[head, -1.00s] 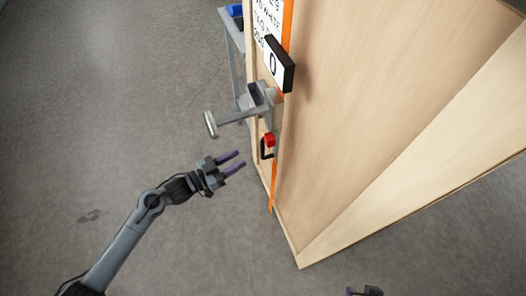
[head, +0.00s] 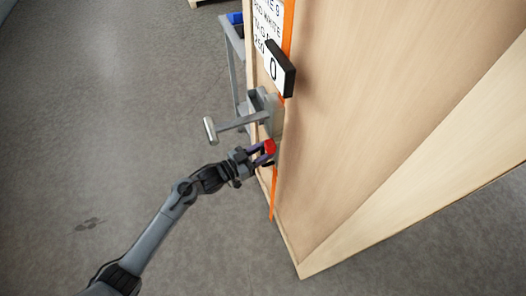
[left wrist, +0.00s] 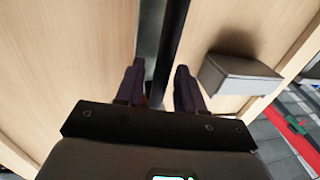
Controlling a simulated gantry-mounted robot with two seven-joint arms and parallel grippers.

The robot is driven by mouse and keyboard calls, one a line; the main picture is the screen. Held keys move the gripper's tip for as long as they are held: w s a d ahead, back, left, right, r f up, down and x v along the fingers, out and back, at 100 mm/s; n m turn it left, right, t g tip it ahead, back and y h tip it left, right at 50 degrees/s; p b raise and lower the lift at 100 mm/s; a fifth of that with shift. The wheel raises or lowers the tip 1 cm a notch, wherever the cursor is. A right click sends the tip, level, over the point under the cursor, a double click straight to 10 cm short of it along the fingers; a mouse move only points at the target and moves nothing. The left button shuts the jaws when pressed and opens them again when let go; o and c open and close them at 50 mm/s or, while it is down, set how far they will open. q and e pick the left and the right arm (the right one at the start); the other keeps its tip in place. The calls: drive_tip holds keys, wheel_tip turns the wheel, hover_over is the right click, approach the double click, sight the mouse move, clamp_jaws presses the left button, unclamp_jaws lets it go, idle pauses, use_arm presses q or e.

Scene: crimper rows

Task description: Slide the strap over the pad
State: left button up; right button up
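An orange strap (head: 273,190) runs down the edge of a tall wooden panel, with its lower end hanging. A black block (head: 281,68), which may be the pad, sticks out from the panel higher up. My left gripper (head: 266,153) is at a red part (head: 269,146) below a grey metal fitting. In the left wrist view its dark purple fingers (left wrist: 157,82) stand apart, with a dark upright strip (left wrist: 150,40) showing beyond the gap. I cannot tell whether the fingers touch the red part. My right gripper is not in view.
The grey fitting (head: 262,103) has a T-shaped handle (head: 210,130) sticking out left, just above my left gripper. A grey block (left wrist: 238,78) stands right of the fingers in the left wrist view.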

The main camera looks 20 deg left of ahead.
use_arm(q)
clamp_jaws()
drive_tip(key=shift+d, duration=0.1)
idle(0.3)
drive_tip(key=shift+s+d+r+p, duration=0.15)
drive_tip(key=shift+s+d+p, duration=0.1)
drive_tip(key=shift+p, duration=0.15)
drive_tip(key=s+d+p, duration=0.6)
drive_tip(key=s+d, duration=0.2)
drive_tip(key=s, duration=0.1)
drive_tip(key=shift+s+d, duration=0.15)
drive_tip(key=shift+d, duration=0.1)
